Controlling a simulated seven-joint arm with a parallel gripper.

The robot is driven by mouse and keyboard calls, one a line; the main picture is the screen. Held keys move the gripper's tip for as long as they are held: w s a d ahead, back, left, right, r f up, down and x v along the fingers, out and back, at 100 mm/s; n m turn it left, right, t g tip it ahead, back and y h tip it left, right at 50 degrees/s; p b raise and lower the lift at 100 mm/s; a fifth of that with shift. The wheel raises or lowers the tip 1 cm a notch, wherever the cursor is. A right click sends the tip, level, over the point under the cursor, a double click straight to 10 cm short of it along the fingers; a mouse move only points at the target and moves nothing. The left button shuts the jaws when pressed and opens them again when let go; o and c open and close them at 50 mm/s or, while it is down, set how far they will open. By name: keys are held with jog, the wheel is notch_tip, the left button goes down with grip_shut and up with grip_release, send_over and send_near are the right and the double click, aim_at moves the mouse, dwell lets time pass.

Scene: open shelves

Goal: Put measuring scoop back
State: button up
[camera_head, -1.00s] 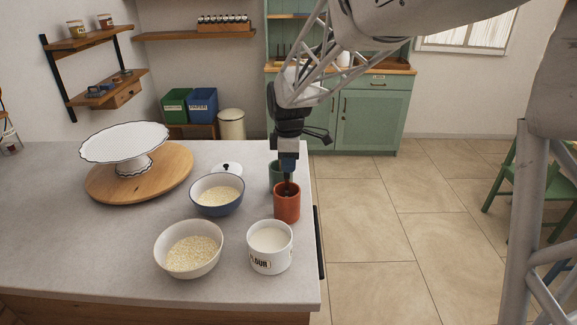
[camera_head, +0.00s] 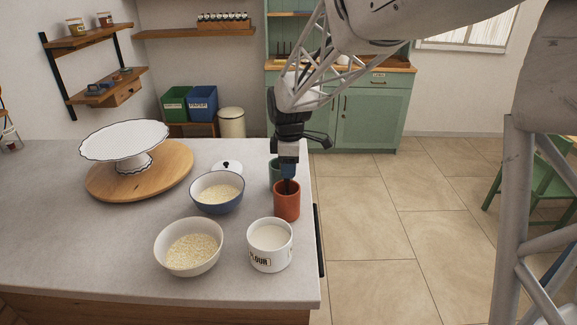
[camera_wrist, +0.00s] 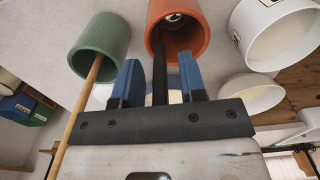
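An orange-red cup (camera_head: 287,203) stands near the counter's right edge, and it shows in the wrist view (camera_wrist: 192,45). A dark upright handle (camera_wrist: 160,75), seemingly the measuring scoop's, reaches from inside this cup up between my fingers. A small shiny metal part (camera_wrist: 175,17) shows inside the cup. My gripper (camera_head: 287,180) points down just above the cup. In the wrist view its blue fingers (camera_wrist: 160,80) stand apart, with gaps on both sides of the handle. The flour canister (camera_head: 270,244), white and open, stands in front of the cup; white flour fills it.
A green cup (camera_wrist: 104,45) with a wooden handle (camera_wrist: 80,115) stands behind the orange cup. A blue-rimmed bowl (camera_head: 217,205) and a cream bowl (camera_head: 172,262) hold pale grains. A white lid (camera_head: 228,168) lies behind. A cake stand (camera_head: 125,148) rests on a wooden board (camera_head: 105,188).

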jog(key=shift+r, duration=0.1)
notch_tip(320, 180, up, 12)
jog(key=shift+r, duration=0.1)
dwell(0.7)
dwell(0.4)
jog(key=shift+s+d, duration=0.2)
jog(key=s+d+r+m+t, duration=0.1)
jog(key=s+d+m, duration=0.85)
jog(key=s, duration=0.65)
jog(key=s+d+f+m, duration=0.3)
jog(key=s+d+m, duration=0.1)
jog(key=s, duration=0.5)
jog(key=s+d+f+m+t, duration=0.1)
jog(key=s+d+f+m, duration=0.2)
jog(key=s, duration=0.7)
jog(key=shift+d+f+m+t, duration=0.3)
jog(key=shift+d+m, duration=0.55)
jog(key=shift+d, duration=0.15)
